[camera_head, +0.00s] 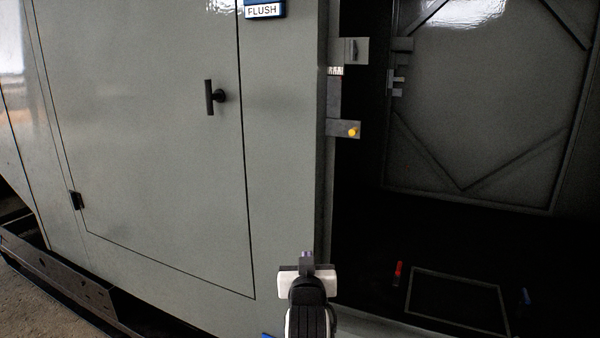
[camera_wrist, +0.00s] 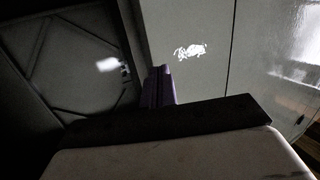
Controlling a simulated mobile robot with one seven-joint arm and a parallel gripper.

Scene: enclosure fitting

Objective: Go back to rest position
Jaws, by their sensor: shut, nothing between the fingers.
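My gripper (camera_head: 306,258) shows at the bottom centre of the head view, in front of the lower edge of the grey enclosure, near the left side of its dark opening. Its fingers are together and nothing shows between them. In the wrist view my gripper (camera_wrist: 158,72) points toward the grey panels, with the closed fingers showing as a narrow purple-grey piece above the dark palm. The grey enclosure (camera_head: 285,190) stands upright in front of me. I cannot tell the exact distance between my fingertips and it.
The opening at right shows a braced panel (camera_head: 480,110), a latch bracket with a yellow knob (camera_head: 353,132), a red piece (camera_head: 398,272) and a blue piece (camera_head: 526,296).

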